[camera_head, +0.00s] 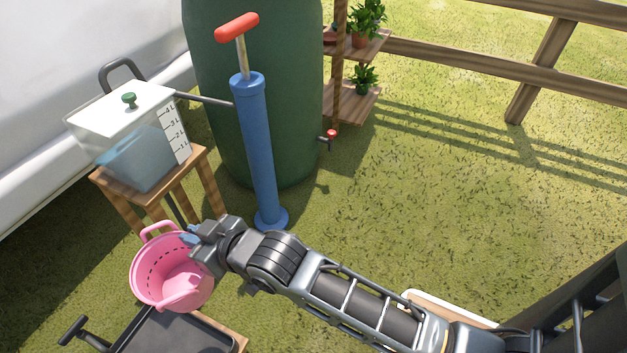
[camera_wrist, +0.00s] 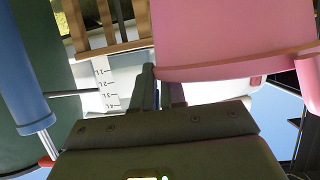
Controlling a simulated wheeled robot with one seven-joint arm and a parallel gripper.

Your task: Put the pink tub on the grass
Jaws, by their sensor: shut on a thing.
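The pink tub (camera_head: 168,272) is an open basket with two loop handles and a row of slots below its rim. In the head view it is at the lower left, in front of the wooden stand. My gripper (camera_head: 193,236) is shut on the tub's upper right side near the rim. In the wrist view the tub (camera_wrist: 235,38) fills the upper right and my gripper's fingers (camera_wrist: 163,92) meet its edge. The grass (camera_head: 400,215) covers the ground. Whether the tub's base touches anything is hidden.
A dark tray (camera_head: 178,335) is below the tub. A wooden stand (camera_head: 196,160) bears a clear water tank (camera_head: 140,145). A blue pump (camera_head: 258,150) stands before a green barrel (camera_head: 300,120). Plant shelves (camera_head: 358,103) and a wooden fence (camera_head: 480,62) are behind. Open grass lies to the right.

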